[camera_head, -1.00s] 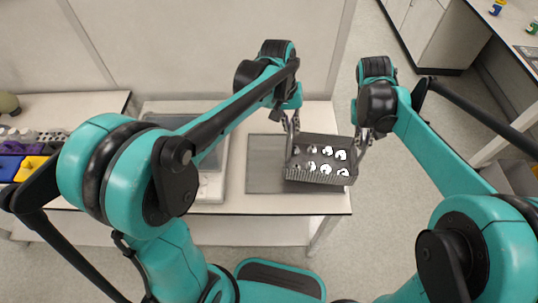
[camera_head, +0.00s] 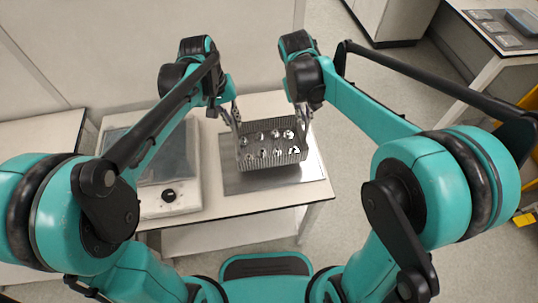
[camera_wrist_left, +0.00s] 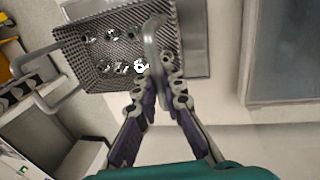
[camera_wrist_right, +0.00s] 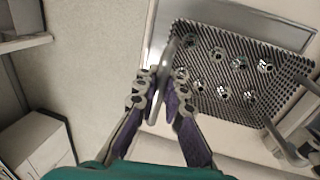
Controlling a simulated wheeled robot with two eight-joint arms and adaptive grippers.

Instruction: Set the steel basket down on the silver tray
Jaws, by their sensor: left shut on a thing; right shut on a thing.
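The steel basket (camera_head: 272,161) is a perforated grey box with several shiny metal parts inside. It is over the silver tray (camera_head: 262,186), a flat sheet on the table; whether its bottom touches the tray cannot be told. My left gripper (camera_head: 236,119) is shut on the basket's left handle, and my right gripper (camera_head: 303,111) is shut on its right handle. The left wrist view shows the basket (camera_wrist_left: 80,80) with the tray (camera_wrist_left: 196,52) beyond its edge. The right wrist view shows the basket (camera_wrist_right: 215,108) and a strip of tray (camera_wrist_right: 262,24).
A grey-topped device with a black knob (camera_head: 168,196) stands on the table left of the tray. The table's front edge (camera_head: 235,215) lies close to the tray. A wall is behind the table. Another bench with trays (camera_head: 495,30) is at the far right.

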